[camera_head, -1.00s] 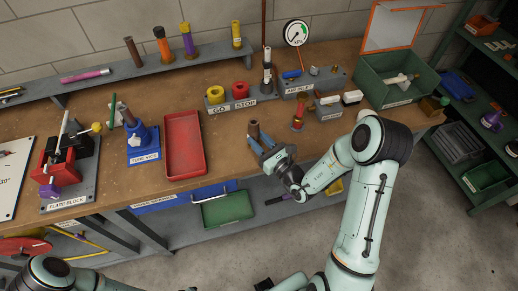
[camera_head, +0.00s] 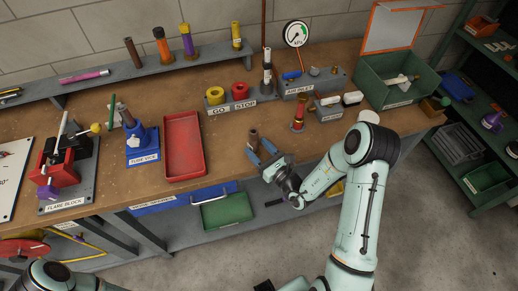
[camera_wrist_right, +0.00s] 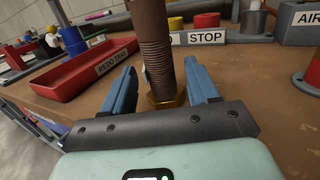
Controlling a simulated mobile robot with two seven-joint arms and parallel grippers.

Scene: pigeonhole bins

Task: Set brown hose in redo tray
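The brown hose (camera_head: 253,140) stands upright on the workbench, right of the red tray; its ribbed shaft and brass-coloured nut fill the middle of the right wrist view (camera_wrist_right: 154,45). My right gripper (camera_head: 261,153) is open, with its blue fingers on either side of the hose near its base in the wrist view (camera_wrist_right: 160,82). A gap shows at the right finger; contact at the left finger is unclear. The redo tray (camera_head: 168,147) is red, shallow and empty, and its label reads in the wrist view (camera_wrist_right: 113,61). My left gripper is out of view.
A GO/STOP button block (camera_head: 232,106) stands behind the hose. A red and brass fitting (camera_head: 298,117) stands to its right. A blue labelled stand (camera_head: 143,150) is left of the tray. Another brown cylinder (camera_head: 133,53) stands on the back shelf. Bench between hose and tray is clear.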

